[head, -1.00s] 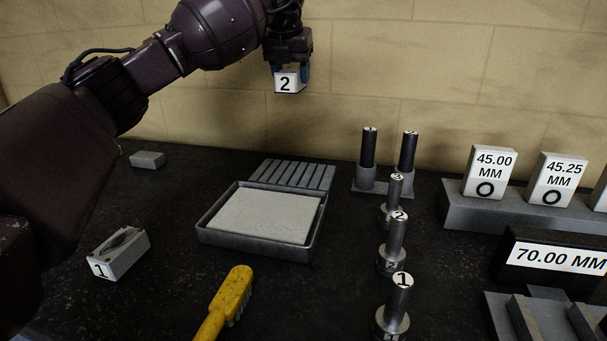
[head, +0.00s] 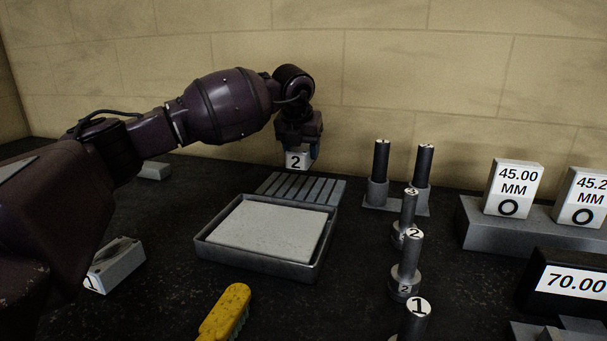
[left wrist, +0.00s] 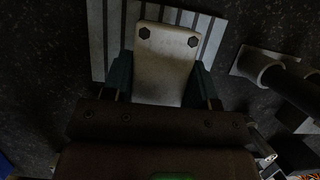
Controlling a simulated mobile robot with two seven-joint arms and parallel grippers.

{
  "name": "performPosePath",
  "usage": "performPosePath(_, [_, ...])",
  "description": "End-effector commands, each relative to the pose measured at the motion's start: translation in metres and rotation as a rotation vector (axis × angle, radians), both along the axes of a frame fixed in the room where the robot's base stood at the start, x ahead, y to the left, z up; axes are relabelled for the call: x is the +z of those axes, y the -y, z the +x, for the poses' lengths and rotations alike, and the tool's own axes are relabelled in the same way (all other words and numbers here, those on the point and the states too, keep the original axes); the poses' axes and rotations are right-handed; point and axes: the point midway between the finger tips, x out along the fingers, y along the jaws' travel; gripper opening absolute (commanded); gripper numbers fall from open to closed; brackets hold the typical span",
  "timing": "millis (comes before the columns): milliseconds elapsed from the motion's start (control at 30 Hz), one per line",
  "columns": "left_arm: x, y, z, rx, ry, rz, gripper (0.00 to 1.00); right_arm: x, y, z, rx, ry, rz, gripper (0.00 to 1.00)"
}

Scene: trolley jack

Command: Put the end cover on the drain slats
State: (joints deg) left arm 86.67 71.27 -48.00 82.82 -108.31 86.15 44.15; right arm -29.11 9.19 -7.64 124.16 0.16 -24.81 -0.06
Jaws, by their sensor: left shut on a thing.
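My left gripper (head: 300,143) is shut on the end cover (head: 297,161), a pale block with a black 2 on its front face. The cover also shows in the left wrist view (left wrist: 166,62), with two dark hexagonal spots near its far end and a gripper finger on each side. The drain slats (head: 318,191), a grey ribbed rack, lie on the bench behind the tray. The cover is over the slats' far part, seemingly a little above them; the exact gap is hard to tell. In the left wrist view the slats (left wrist: 97,45) show beyond and beside the cover. My right gripper is out of view.
A shallow tray (head: 204,247) with a pale slab stands just in front of the slats. Dark pins in holders (head: 379,170) and several numbered plugs (head: 407,265) stand to the right. A block marked 1 (head: 118,264) and a yellow brush (head: 224,312) are nearer. A wall is close behind.

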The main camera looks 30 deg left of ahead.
Motion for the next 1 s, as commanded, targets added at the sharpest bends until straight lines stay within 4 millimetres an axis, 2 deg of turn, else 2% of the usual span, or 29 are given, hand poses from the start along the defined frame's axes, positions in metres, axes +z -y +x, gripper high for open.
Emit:
performPosePath(167, [-0.005,-0.001,0.000,0.001,0.004,0.001,0.10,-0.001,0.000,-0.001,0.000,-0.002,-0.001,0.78])
performPosePath(500, [-0.054,-0.001,0.000,0.000,0.000,0.001,0.10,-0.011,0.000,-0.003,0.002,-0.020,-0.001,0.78])
performPosePath(900, [-0.057,0.000,0.000,0.001,0.005,0.000,0.10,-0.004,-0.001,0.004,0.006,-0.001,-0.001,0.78])
performPosePath(933, [-0.058,0.000,-0.001,0.001,0.002,0.000,0.55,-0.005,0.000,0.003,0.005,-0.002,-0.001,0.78])
performPosePath(1000, [-0.058,0.000,-0.001,0.001,0.002,0.000,0.65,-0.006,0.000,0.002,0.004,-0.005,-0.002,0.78])
